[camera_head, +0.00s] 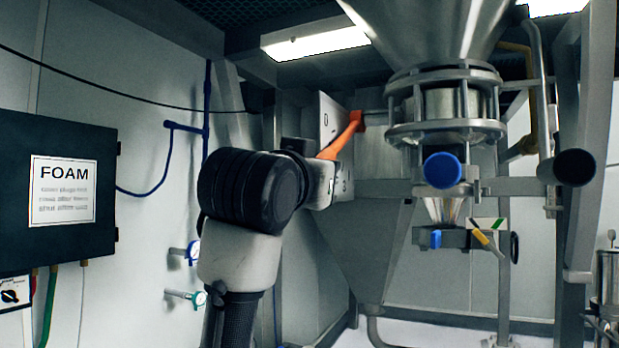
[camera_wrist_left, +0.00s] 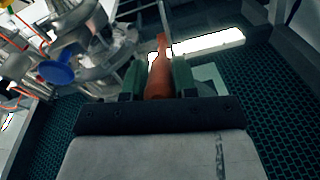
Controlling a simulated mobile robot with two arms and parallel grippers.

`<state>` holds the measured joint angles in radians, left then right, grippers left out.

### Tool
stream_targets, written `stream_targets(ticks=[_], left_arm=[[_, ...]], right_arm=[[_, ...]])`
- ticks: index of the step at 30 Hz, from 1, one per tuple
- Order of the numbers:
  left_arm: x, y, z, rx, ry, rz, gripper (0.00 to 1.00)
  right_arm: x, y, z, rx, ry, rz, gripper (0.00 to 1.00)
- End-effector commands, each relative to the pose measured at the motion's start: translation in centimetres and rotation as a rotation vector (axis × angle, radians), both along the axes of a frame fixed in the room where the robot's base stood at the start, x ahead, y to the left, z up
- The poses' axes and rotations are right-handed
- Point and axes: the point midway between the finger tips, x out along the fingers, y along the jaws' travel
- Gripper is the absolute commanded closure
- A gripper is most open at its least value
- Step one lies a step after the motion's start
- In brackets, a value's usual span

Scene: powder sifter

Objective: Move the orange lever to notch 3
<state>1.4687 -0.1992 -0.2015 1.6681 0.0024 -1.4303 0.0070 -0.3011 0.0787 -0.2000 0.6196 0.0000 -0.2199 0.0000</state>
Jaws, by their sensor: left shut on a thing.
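The orange lever (camera_head: 343,138) slants down and left from its pivot beside the sifter's flanged neck, in front of a pale notch plate (camera_head: 327,118) marked 0 near the top and 3 near the bottom. My left gripper (camera_head: 322,166) is at the lever's lower end, close to the lower part of the plate. The left wrist view shows the lever (camera_wrist_left: 158,70) between the gripper's two green fingers (camera_wrist_left: 157,80), which are shut on it. The plate's middle marks are hidden or unclear, so I cannot tell the exact notch. My right gripper is not in view.
The steel sifter hopper (camera_head: 425,30) and its flanged neck (camera_head: 445,132) stand right of the lever. A blue round cap (camera_head: 442,170) sticks out below the neck. A black FOAM box (camera_head: 60,260) hangs on the left wall. Blue piping (camera_head: 206,110) runs behind my arm.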

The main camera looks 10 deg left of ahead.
Motion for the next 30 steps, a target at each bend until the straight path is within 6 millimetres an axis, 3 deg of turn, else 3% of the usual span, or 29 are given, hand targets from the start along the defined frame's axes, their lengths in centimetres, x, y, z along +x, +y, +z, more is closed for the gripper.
stream_targets(ticks=[1,9,23,24,28,30], left_arm=[[0.4,-0.1,-1.7,-0.010,-0.029,0.000,1.00],[2.7,-0.8,-4.8,-0.061,-0.181,0.002,1.00],[3.3,-1.1,-5.1,-0.073,-0.226,0.000,1.00],[3.3,-1.1,-5.1,-0.073,-0.226,0.000,0.69],[3.3,-1.1,-5.1,-0.073,-0.226,0.000,0.50],[3.3,-1.1,-5.1,-0.073,-0.226,0.000,0.47]], right_arm=[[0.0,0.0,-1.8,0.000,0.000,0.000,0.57],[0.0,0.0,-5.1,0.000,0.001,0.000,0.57],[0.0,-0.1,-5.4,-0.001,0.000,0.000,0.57],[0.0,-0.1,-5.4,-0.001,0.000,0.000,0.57],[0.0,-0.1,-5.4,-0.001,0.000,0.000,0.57],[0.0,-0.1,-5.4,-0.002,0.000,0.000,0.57]])
